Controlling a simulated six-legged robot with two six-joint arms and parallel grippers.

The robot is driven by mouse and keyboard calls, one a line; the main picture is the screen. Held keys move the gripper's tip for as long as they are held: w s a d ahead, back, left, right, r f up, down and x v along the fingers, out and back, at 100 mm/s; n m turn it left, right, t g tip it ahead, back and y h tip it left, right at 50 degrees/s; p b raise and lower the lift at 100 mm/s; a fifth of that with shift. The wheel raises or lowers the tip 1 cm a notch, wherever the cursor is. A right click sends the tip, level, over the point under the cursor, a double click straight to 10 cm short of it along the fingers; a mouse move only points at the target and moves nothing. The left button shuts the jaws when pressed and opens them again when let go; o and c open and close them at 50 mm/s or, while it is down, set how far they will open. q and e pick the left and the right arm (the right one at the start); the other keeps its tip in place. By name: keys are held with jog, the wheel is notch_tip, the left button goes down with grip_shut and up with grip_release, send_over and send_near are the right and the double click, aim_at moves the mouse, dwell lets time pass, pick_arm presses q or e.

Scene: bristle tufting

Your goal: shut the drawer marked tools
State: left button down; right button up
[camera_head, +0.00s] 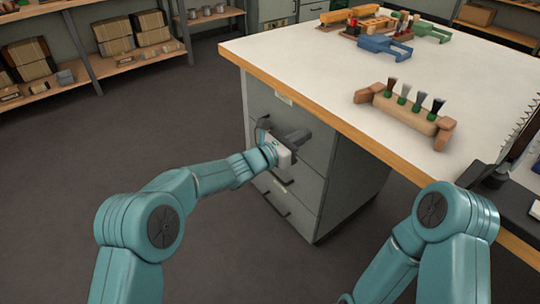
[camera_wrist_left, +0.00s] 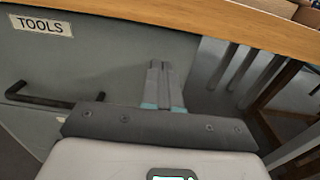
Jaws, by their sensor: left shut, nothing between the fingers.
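The tools drawer (camera_head: 310,126) is the top drawer of a grey cabinet under the workbench. Its white label reads TOOLS in the left wrist view (camera_wrist_left: 41,25), with a dark bar handle (camera_wrist_left: 50,101) below it. The drawer front looks about flush with the fronts below; I see no clear gap. My left gripper (camera_head: 303,137) is at the right part of this front, right of the handle. Its fingers (camera_wrist_left: 158,70) are shut and empty, pointing at the grey face. I cannot tell whether the tips touch it. My right gripper is out of view.
Lower drawers with dark handles (camera_head: 277,205) sit beneath. The bench's wooden edge (camera_head: 380,150) overhangs the cabinet. On the bench are a wooden block with bristle tufts (camera_head: 405,112) and blue and green tools. Shelves with boxes (camera_head: 35,60) stand at the left. The floor before the cabinet is clear.

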pick_arm(q)
jog(key=p+v, duration=0.2)
jog(key=v, duration=0.8)
jog(key=s+a+f+m+g+y, duration=0.3)
jog(key=s+f+m+g+y, duration=0.15)
jog(key=s+f, duration=0.6)
jog(key=s+a+f+m+g+y, duration=0.4)
jog(key=s+f, duration=0.4)
jog(key=f, duration=0.6)
jog(key=s+a+f+m+g+y, duration=0.1)
jog(key=s+a+f+m, duration=0.35)
jog(key=s+m, duration=0.25)
jog(key=s+a+f+m+y, duration=0.2)
jog(key=s+a+f+m, duration=0.1)
jog(key=s+a+m, duration=0.4)
notch_tip(320, 180, up, 27)
jog(key=s+d+p, duration=0.1)
jog(key=d+p, duration=0.1)
jog(key=p, duration=2.4)
jog(key=shift+d+r, duration=0.2)
jog(key=shift+d, duration=0.1)
jog(key=shift+s+f+h, duration=0.1)
jog(key=shift+s+h, duration=0.05)
jog(key=shift+h, duration=0.1)
jog(key=shift+d, duration=0.1)
